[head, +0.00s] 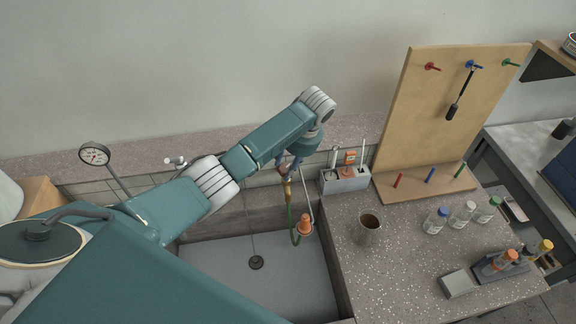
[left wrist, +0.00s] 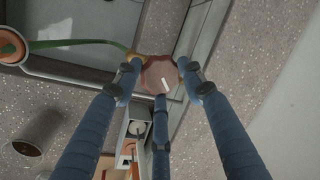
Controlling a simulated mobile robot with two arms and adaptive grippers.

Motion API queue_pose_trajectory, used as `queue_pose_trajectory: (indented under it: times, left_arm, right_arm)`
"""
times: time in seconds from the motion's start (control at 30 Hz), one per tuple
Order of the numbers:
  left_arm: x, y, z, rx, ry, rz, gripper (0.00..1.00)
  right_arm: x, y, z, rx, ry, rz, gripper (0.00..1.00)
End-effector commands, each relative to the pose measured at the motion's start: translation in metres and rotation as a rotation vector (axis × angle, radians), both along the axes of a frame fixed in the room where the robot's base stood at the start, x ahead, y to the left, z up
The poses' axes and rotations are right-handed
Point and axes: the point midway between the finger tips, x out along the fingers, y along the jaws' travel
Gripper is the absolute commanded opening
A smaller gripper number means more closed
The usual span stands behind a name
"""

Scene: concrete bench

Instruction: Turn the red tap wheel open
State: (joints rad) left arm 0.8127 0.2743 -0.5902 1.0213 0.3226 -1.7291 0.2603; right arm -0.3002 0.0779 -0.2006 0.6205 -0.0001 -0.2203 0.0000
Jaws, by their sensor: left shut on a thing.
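The red tap wheel (left wrist: 157,75) shows in the left wrist view as a dull red, many-sided disc with a small white mark. My left gripper (left wrist: 161,79) has its blue fingers closed around the wheel's rim, with a third finger at its near side. In the head view the left gripper (head: 287,166) is above the brass tap (head: 288,190) at the back of the sink, and my arm and fingers hide most of the wheel. A green hose (head: 292,222) hangs from the tap to an orange nozzle (head: 305,225). My right gripper is not in view.
The sink (head: 290,285) lies below. Right of the tap stand a grey caddy (head: 345,181), a metal cup (head: 369,229), several capped bottles (head: 462,214) and a wooden pegboard (head: 425,110). A pressure gauge (head: 94,154) stands at the left. Speckled bench around the cup is clear.

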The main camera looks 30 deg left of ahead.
Motion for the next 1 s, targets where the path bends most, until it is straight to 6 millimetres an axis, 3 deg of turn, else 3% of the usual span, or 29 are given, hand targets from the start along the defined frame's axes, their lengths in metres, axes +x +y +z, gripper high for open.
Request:
queue_pose_trajectory:
  times: [0.5,1.0]
  left_arm:
    - [0.0039,0.0003,0.0005,0.001,-0.001,0.445,0.14]
    - [0.0049,0.0008,0.0006,0.002,-0.002,0.625,0.14]
  right_arm:
    - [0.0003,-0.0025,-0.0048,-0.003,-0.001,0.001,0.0]
    - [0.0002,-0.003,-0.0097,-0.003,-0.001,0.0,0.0]
